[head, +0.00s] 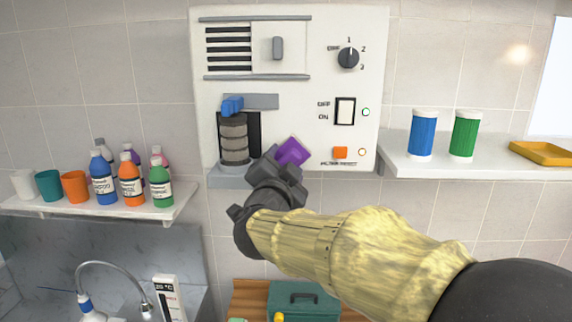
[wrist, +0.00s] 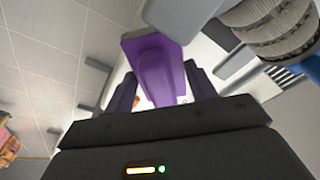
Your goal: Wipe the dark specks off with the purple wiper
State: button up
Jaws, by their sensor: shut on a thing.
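The purple wiper (head: 292,152) is in my gripper (head: 277,165), close in front of the lower part of the white wall panel (head: 290,90). In the wrist view the wiper (wrist: 155,65) stands between the two fingers (wrist: 160,88), which are shut on its handle. Its flat purple head points away from me toward the panel. I cannot tell whether it touches the panel. No dark specks can be made out; my gripper and the wiper hide part of the panel's lower area.
A grey ribbed cylinder (head: 233,140) with a blue clip (head: 232,105) sits left of my gripper. An orange button (head: 340,153) is to the right. The left shelf (head: 150,212) holds bottles and cups; the right shelf (head: 400,165) holds blue and green canisters and a yellow tray (head: 540,152).

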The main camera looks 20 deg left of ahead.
jog(key=shift+s+d+b, duration=0.15)
jog(key=shift+s+d, duration=0.05)
jog(key=shift+s, duration=0.6)
jog(key=shift+s+d+b, duration=0.15)
jog(key=shift+s, duration=0.6)
jog(key=shift+s+d+b, duration=0.2)
jog(key=shift+s, duration=0.55)
jog(key=shift+s+d+b, duration=0.15)
jog(key=shift+s, duration=0.55)
jog(key=shift+f, duration=0.1)
